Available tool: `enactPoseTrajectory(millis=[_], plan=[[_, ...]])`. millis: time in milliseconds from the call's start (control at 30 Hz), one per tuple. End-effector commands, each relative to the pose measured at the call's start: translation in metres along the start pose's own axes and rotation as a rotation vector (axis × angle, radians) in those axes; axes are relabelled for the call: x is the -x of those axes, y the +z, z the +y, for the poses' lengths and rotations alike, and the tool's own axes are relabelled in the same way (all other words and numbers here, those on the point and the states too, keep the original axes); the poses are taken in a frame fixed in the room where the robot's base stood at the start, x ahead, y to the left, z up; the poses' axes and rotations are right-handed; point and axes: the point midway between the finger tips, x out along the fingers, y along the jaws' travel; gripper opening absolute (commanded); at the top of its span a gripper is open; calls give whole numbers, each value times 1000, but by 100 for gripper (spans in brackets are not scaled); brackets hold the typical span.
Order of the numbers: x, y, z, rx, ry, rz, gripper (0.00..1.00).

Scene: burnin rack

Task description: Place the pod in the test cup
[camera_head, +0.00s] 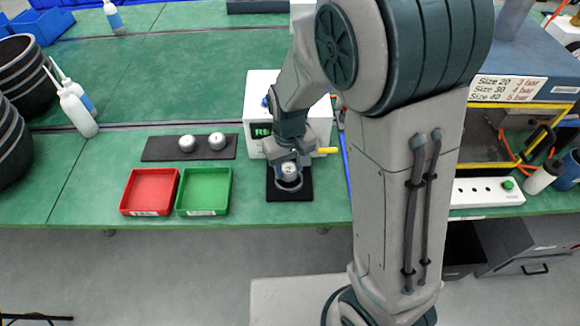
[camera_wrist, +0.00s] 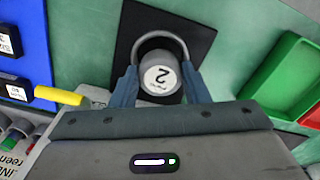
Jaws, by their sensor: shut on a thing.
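The pod, a small silver cylinder with a white top marked 2, shows in the wrist view (camera_wrist: 161,77) between my fingers. It also shows in the head view (camera_head: 289,170). My gripper (camera_wrist: 160,88) is shut on the pod. A round grey rim, seemingly the test cup (camera_wrist: 158,36), shows around the far side of the pod on a black square pad (camera_wrist: 198,38). In the head view the black pad (camera_head: 300,192) lies in front of the white box. I cannot tell how deep the pod sits in the cup.
The white box with a display (camera_head: 257,130) and yellow lever (camera_head: 327,150) stands just behind the pad. To the left are a green tray (camera_head: 204,191), a red tray (camera_head: 150,192) and a dark mat (camera_head: 160,149) with two pods (camera_head: 187,143) (camera_head: 217,141).

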Motion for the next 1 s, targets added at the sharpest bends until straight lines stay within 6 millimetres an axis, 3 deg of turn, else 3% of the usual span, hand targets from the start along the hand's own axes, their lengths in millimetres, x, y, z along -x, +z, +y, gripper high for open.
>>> enactPoseTrajectory(millis=[100,867,900,967,1000], plan=[[-10,0,0,1,0,-1,16],[-23,0,0,1,0,0,16],[-22,0,0,1,0,0,47],[-22,0,0,1,0,0,63],[-22,0,0,1,0,0,63]])
